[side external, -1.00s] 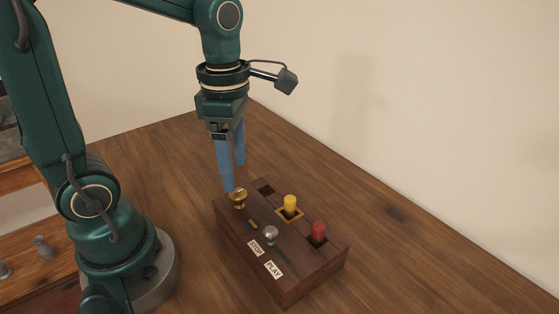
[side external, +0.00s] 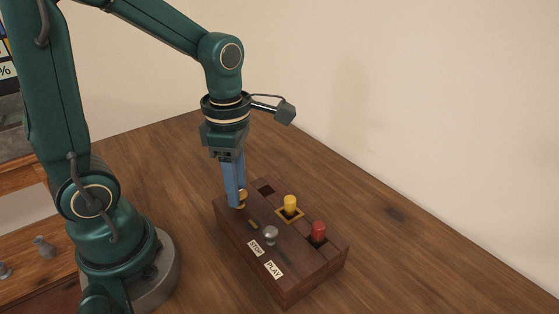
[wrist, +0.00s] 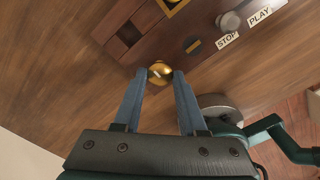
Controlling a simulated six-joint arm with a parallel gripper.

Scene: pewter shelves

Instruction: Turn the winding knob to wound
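The winding knob (side external: 243,196) is a small brass knob on the left end of a dark wooden box (side external: 262,252). My gripper (side external: 238,204) points down at it with blue fingers. In the wrist view, the knob (wrist: 160,73) sits between the two fingertips of my gripper (wrist: 160,75). The fingers appear to touch it on both sides, so the gripper looks shut on it. In the side view the near finger covers part of the knob. No label for the wound position is readable.
The box also carries a silver knob (side external: 270,233) near STOP and PLAY labels (side external: 265,258), a yellow button (side external: 290,203) and a red button (side external: 318,230). The wooden table (side external: 420,230) is clear around the box. Grey pieces (side external: 43,247) lie at the far left.

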